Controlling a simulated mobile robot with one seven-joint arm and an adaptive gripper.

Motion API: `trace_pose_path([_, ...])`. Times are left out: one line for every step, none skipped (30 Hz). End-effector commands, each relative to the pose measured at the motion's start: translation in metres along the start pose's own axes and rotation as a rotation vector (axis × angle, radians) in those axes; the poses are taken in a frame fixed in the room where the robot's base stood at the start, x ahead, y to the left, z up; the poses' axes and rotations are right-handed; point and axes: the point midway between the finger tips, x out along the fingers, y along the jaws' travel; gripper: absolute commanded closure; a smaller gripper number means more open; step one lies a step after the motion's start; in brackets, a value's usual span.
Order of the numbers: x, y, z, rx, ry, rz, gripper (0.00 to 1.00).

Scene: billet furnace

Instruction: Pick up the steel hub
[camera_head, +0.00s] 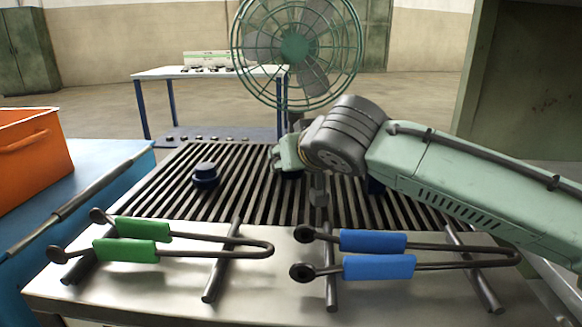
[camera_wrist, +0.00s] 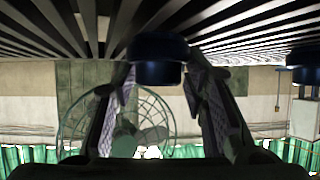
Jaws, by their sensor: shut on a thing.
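The steel hub (camera_wrist: 158,70) is a short, dark blue, stepped round piece between my two fingers in the wrist view. My gripper (camera_wrist: 160,95) is shut on it, with one finger at each side. The hub is close to the slatted grate, and I cannot tell whether it still touches the bars. In the head view my gripper (camera_head: 288,160) is over the middle of the grate, and the hub is mostly hidden under it. A similar dark blue hub (camera_head: 205,176) sits on the grate to the left. Another dark blue piece (camera_head: 375,187) is partly hidden by my arm.
The slatted grate (camera_head: 245,205) fills the table's middle. Green-handled tongs (camera_head: 130,248) and blue-handled tongs (camera_head: 378,266) lie on rests along the front. A green fan (camera_head: 295,47) stands behind. An orange bin (camera_head: 32,145) is on the blue bench (camera_head: 95,165) at left.

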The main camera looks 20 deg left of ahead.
Motion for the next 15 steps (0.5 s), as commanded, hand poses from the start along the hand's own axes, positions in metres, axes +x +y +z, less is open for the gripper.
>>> trace_pose_path([0.0001,0.0006,0.0002,0.001,-0.001,0.001,0.82])
trace_pose_path([0.0001,0.0006,0.0002,0.001,-0.001,0.001,0.84])
trace_pose_path([0.0001,0.0007,0.0002,0.001,-0.001,0.001,0.87])
trace_pose_path([0.0001,0.0007,0.0003,0.001,-0.001,0.001,0.89])
trace_pose_path([0.0001,0.0007,0.0003,0.001,-0.001,0.001,0.91])
trace_pose_path([0.0001,0.0008,0.0003,0.001,-0.001,0.002,0.93])
trace_pose_path([0.0001,0.0008,0.0003,0.001,-0.001,0.002,0.95])
trace_pose_path([0.0001,0.0008,0.0004,0.001,-0.001,0.002,0.97])
trace_pose_path([0.0002,0.0009,0.0004,0.001,-0.001,0.002,1.00])
trace_pose_path([0.0001,0.0009,0.0004,0.001,-0.001,0.002,1.00])
trace_pose_path([0.0002,0.0009,0.0005,0.001,-0.001,0.002,1.00])
trace_pose_path([0.0002,0.0010,0.0005,0.001,-0.002,0.002,1.00])
trace_pose_path([-0.0003,0.0009,-0.0007,0.001,0.001,0.002,1.00])
trace_pose_path([-0.0003,0.0009,-0.0007,0.001,0.001,0.002,1.00])
trace_pose_path([-0.0002,0.0009,-0.0006,0.001,0.001,0.002,1.00])
